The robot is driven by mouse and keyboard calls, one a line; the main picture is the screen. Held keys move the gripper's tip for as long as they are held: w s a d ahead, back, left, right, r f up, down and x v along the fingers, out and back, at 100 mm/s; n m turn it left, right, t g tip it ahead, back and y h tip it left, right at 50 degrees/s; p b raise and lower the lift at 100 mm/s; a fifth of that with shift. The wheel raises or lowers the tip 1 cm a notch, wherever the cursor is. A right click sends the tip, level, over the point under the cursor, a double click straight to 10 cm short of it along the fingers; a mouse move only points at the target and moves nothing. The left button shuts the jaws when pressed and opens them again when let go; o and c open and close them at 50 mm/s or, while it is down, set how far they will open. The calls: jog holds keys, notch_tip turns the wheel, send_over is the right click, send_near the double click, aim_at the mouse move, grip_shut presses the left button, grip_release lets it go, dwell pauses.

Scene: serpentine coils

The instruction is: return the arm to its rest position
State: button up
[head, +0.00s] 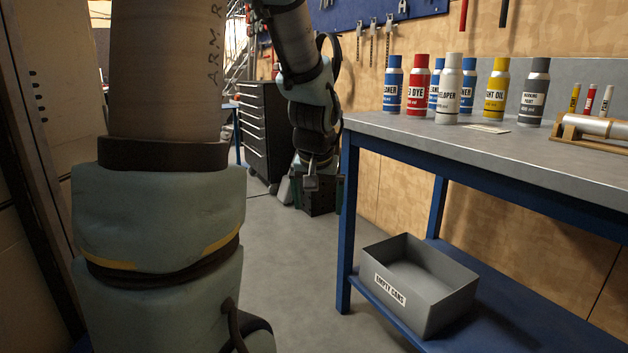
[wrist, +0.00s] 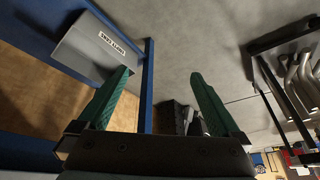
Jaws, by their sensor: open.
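My arm hangs down in the middle of the head view, with my gripper (head: 318,195) low, left of the workbench (head: 480,150) and apart from it. In the wrist view my gripper (wrist: 161,75) has its two green fingers spread wide with nothing between them. The fingertips do not show clearly in the head view. A large link of my own arm fills the left of that view and hides the floor behind it.
Several spray cans (head: 453,90) stand on the bench top. A grey bin labelled "EMPTY CANS" (head: 450,302) sits on the blue lower shelf (head: 510,325); inside it looks empty. A black drawer cabinet (head: 265,130) stands behind. The grey floor (head: 290,270) left of the bench is clear.

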jog(key=s+a+f+n+g+b, duration=0.1)
jog(key=s+a+f+g, duration=0.1)
jog(key=s+a+f, duration=0.3)
jog(key=s+a+f+g, duration=0.1)
jog(key=s+a+f, duration=0.2)
jog(key=s, duration=0.4)
notch_tip(320, 180, up, 24)
jog(key=p, duration=2.4)
jog(key=shift+d+r, duration=0.15)
jog(key=shift+d, duration=0.05)
